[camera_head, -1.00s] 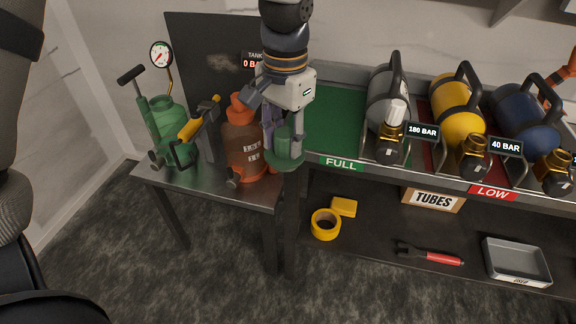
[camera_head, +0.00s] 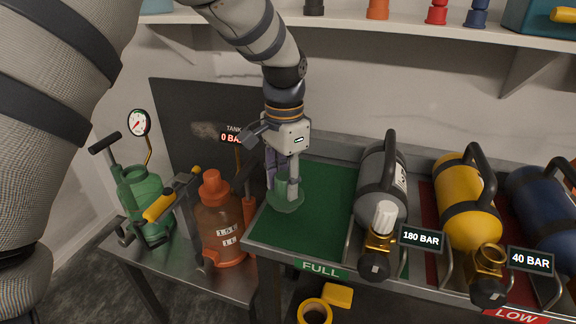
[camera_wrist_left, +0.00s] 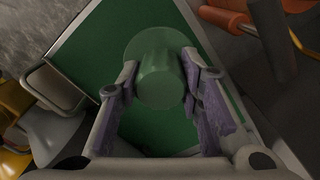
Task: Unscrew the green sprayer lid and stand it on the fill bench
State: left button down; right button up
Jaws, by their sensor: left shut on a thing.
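My left gripper (camera_head: 284,185) is shut on the green lid (camera_head: 287,203), a cup shape with a wide round flange. The lid is over the left part of the green mat (camera_head: 325,190) on the fill bench, flange down; I cannot tell whether it touches the mat. In the left wrist view the lid (camera_wrist_left: 160,80) sits between the two fingers, over green. The green sprayer (camera_head: 142,200) stands on the side table at left, beside the pressure gauge (camera_head: 139,123). My right gripper is not in view.
A grey cylinder (camera_head: 382,190) lies right of the lid, with yellow (camera_head: 465,205) and blue (camera_head: 540,205) cylinders beyond. The mat between lid and grey cylinder is clear.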

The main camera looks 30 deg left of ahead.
pick_arm(q)
jog(key=shift+f, duration=0.65)
jog(key=shift+f, duration=0.55)
jog(key=c, duration=1)
grip_release()
jog(key=shift+c, duration=0.2)
notch_tip(320, 180, up, 12)
